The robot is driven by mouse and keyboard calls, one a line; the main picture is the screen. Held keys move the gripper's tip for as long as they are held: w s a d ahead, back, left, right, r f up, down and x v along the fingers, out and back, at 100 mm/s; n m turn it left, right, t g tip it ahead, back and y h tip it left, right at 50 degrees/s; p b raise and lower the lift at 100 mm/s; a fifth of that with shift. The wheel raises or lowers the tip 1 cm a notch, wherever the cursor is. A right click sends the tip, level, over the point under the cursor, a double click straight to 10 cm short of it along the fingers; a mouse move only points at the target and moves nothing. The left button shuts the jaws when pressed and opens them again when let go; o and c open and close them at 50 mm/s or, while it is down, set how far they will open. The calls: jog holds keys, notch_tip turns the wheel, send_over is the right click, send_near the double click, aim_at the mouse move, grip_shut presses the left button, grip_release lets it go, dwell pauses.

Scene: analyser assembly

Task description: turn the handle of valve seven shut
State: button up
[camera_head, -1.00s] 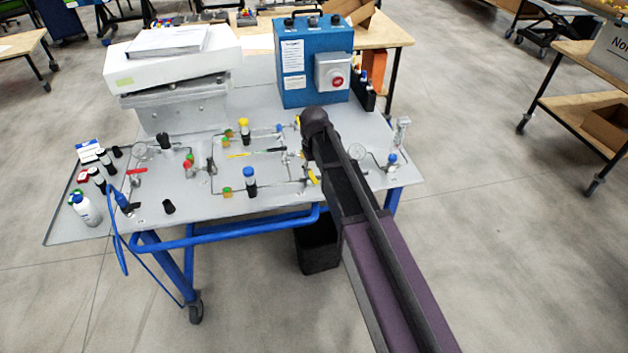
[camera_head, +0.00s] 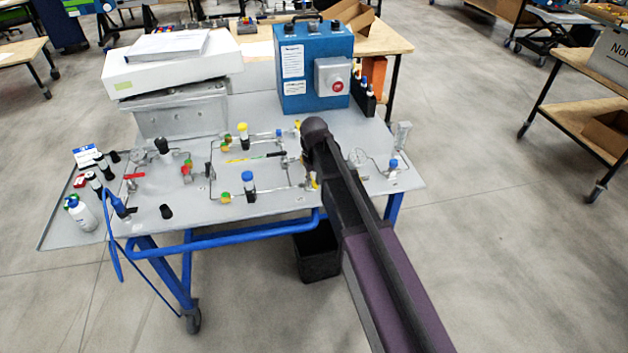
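The grey panel (camera_head: 200,212) on the blue cart carries thin metal pipes with several valves. No valve number is readable, so I cannot tell which is valve seven. Two yellow handles stand by my arm, one at the upper right of the pipe loop (camera_head: 297,124) and one at the lower right (camera_head: 313,184), partly hidden. A red lever (camera_head: 134,176) is at the left, and a red and green valve (camera_head: 187,171) right of it. My dark arm reaches over the panel's right part. My gripper is hidden behind it, so its state and any contact do not show.
A blue box with a red button (camera_head: 310,65) stands at the panel's back. A white case (camera_head: 172,72) stands back left. Bottles (camera_head: 80,213) sit on the left side tray. A black bin (camera_head: 318,256) is below the cart. The floor in front is clear.

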grip_shut()
jog(key=shift+s+a+m, duration=0.2)
jog(key=shift+a+m, duration=0.2)
jog(key=shift+m, duration=0.8)
jog(key=o, duration=0.8)
grip_release()
jog(key=shift+d+n, duration=0.15)
jog(key=shift+n, duration=0.25)
